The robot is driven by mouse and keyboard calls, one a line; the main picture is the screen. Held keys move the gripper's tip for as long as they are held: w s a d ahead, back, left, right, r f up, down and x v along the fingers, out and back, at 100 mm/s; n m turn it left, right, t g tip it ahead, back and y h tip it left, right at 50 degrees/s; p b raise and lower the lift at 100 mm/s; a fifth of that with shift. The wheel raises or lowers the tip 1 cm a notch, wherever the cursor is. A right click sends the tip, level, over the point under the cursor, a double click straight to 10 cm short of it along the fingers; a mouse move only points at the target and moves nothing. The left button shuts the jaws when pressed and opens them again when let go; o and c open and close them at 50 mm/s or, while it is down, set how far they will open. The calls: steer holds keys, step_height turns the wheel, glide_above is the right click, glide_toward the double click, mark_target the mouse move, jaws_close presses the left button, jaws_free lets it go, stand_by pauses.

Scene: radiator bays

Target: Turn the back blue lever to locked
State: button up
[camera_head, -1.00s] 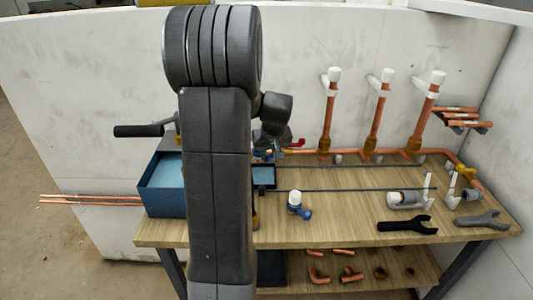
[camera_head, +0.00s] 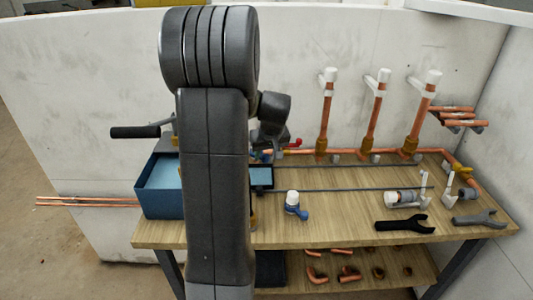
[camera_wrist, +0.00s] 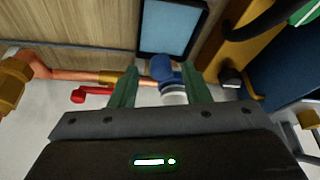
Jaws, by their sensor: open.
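In the wrist view, a blue lever (camera_wrist: 162,68) on a white-capped valve (camera_wrist: 173,92) sits between the green fingertips of my gripper (camera_wrist: 160,82). The fingers are apart, and I cannot tell whether either touches the lever. A copper pipe (camera_wrist: 62,73) runs to this valve, and a red lever (camera_wrist: 92,93) is beside the left finger. In the head view, my arm hides most of the back blue lever (camera_head: 267,154); the red lever (camera_head: 292,143) shows behind it. Another blue lever with a white cap (camera_head: 292,200) stands nearer the front of the bench.
A blue box (camera_head: 155,200) is at the bench's left. Copper risers with white caps (camera_head: 326,110) stand along the back pipe. A black wrench (camera_head: 402,226) and a grey wrench (camera_head: 480,217) lie at the right. The front middle of the wooden bench (camera_head: 330,228) is mostly clear.

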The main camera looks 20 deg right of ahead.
steer(key=v, duration=1.3)
steer(key=shift+s+r, duration=0.15)
steer(key=shift+r, duration=0.1)
steer(key=shift+f, duration=0.1)
steer(key=x, duration=1.3)
steer(key=shift+w+f, duration=0.2)
steer(key=shift+f, duration=0.05)
steer(key=shift+r, duration=0.1)
steer(key=shift+f, duration=0.3)
steer(key=shift+s+a+r+m+h, duration=0.1)
steer(key=shift+a+r+m+h, duration=0.15)
steer(key=shift+a+m, duration=0.35)
steer(key=shift+a+m+h, duration=0.2)
steer(key=shift+m+h, duration=0.05)
steer(key=shift+m, duration=0.45)
stand_by(0.3)
